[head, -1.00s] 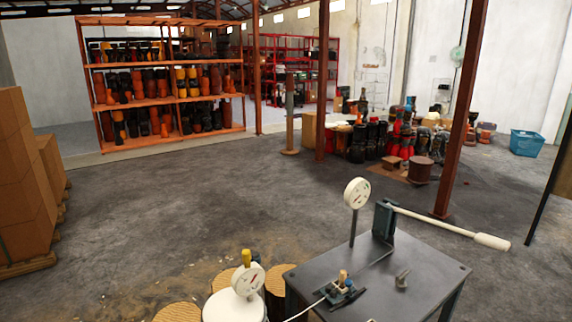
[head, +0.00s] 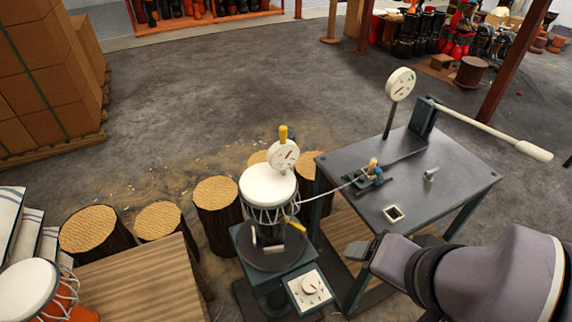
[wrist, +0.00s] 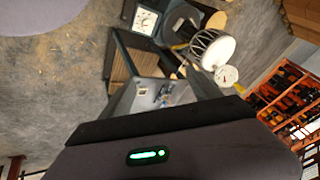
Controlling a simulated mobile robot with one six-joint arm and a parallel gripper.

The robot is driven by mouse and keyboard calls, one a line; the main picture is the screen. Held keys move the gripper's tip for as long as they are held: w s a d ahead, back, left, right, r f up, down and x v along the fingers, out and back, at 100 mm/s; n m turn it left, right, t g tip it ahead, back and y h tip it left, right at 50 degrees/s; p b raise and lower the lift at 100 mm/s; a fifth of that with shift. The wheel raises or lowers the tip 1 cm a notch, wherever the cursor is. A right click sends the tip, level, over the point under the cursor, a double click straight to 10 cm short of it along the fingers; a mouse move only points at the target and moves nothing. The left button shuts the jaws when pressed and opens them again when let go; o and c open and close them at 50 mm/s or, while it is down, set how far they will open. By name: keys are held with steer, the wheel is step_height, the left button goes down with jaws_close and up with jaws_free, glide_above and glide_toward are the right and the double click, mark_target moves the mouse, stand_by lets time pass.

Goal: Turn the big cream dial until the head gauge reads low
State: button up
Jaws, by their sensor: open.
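The cream dial (head: 311,284) is a round knob on a pale square panel at the front of the drum stand, at the bottom centre of the head view. It also shows in the wrist view (wrist: 145,18). The head gauge (head: 283,155) is a white round face with a red needle, standing at the drum's top; its reading is too small to tell. The white-topped drum (head: 268,185) stands upright on the dark stand. My gripper (head: 359,252) is open and apart from the dial, up and to its right in the head view; its fingertips are hard to make out.
A grey metal bench (head: 460,165) holds a second gauge (head: 401,84), a long-handled lever (head: 490,130) and a small clamp (head: 370,175). Log stumps (head: 217,193) stand behind the drum. A wooden platform (head: 140,280) is at the left.

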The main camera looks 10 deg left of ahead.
stand_by(0.3)
steer(key=m+g+y+p, duration=0.2)
steer(key=m+g+p, duration=0.1)
steer(key=m+p, duration=0.35)
glide_above(310, 284)
steer(key=s+d, duration=0.1)
steer(key=d, duration=0.5)
step_height(310, 284, down, 6)
step_height(310, 284, down, 6)
steer(key=w+m+p, duration=0.2)
steer(key=w, duration=0.1)
step_height(310, 284, down, 20)
steer(key=s+d+m+g+p, duration=0.1)
steer(key=s+m+g+p, duration=0.15)
steer(key=m, duration=0.25)
steer(key=b+x, duration=0.1)
steer(key=x, duration=0.4)
steer(key=b+x, duration=0.2)
steer(key=x, duration=0.4)
steer(key=b+x, duration=0.1)
steer(key=x, duration=0.5)
steer(key=shift+w+a+r, duration=0.1)
steer(key=shift+a+r, duration=0.05)
steer(key=shift+a, duration=0.15)
